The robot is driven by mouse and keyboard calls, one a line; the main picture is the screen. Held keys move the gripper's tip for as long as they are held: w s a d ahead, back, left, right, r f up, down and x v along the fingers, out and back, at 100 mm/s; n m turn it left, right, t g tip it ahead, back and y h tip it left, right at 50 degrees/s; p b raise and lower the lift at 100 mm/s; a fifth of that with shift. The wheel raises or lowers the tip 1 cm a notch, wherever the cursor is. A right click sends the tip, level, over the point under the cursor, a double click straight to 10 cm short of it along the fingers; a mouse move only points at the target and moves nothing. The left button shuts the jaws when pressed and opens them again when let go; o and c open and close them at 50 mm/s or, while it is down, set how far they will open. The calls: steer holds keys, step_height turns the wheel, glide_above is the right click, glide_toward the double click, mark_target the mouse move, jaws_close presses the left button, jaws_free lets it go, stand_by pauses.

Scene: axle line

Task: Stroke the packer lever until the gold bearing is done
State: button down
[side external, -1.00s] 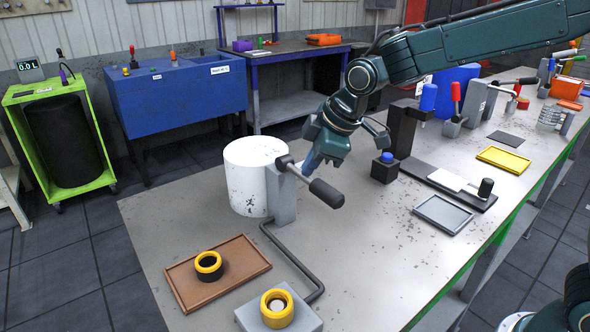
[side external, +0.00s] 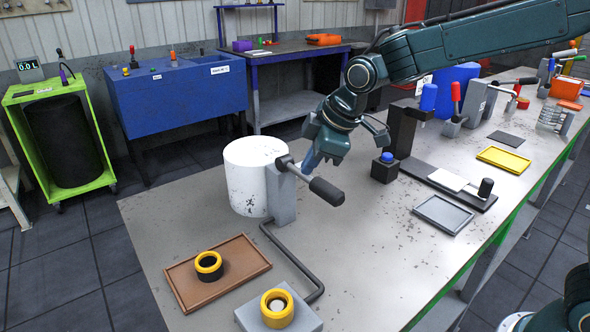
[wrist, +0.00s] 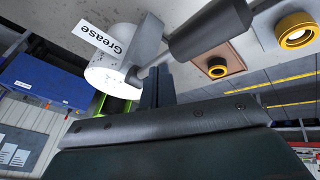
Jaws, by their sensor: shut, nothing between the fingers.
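The packer is a white cylinder (side external: 250,178) on a grey block, with a lever ending in a dark grip (side external: 326,192). In the wrist view the cylinder (wrist: 108,72) is labelled "Grease" and the lever grip (wrist: 210,30) is close by. My gripper (side external: 312,163) is shut and empty, just behind the lever; whether it touches the lever cannot be told. A gold ring bearing (side external: 277,308) sits on the grey block at the end of the packer's pipe. Another yellow-gold ring with a dark base (side external: 208,266) sits on the brown tray (side external: 245,249).
A bent pipe (side external: 296,262) runs along the bench from the packer to the grey block. A black press with a blue knob (side external: 388,158), a grey tray (side external: 443,214) and a yellow tray (side external: 503,159) stand to the right. The bench front centre is clear.

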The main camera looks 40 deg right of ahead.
steer(key=shift+w+r, duration=0.25)
steer(key=shift+r, duration=0.5)
steer(key=shift+w+r, duration=0.3)
steer(key=shift+r, duration=0.45)
steer(key=shift+w+r, duration=0.25)
steer(key=shift+r, duration=0.5)
steer(key=shift+w+r, duration=0.25)
steer(key=shift+r, duration=0.55)
steer(key=shift+w+r, duration=0.3)
steer(key=shift+r, duration=0.45)
steer(key=shift+w+r, duration=0.25)
steer(key=shift+r, duration=0.55)
steer(key=s+d+r+m+h, duration=0.1)
steer(key=s+d+m, duration=0.25)
steer(key=s, duration=0.55)
steer(key=s+d+m, duration=0.2)
steer(key=s+d, duration=0.2)
steer(key=s, duration=0.4)
steer(key=s+d+f+m, duration=0.2)
steer(key=s+f, duration=0.1)
steer(key=s, duration=0.4)
steer(key=s+d+f+m, duration=0.2)
steer(key=s+f+m, duration=0.1)
steer(key=s, duration=0.5)
steer(key=shift+f+h, duration=0.2)
steer(key=shift+h, duration=0.2)
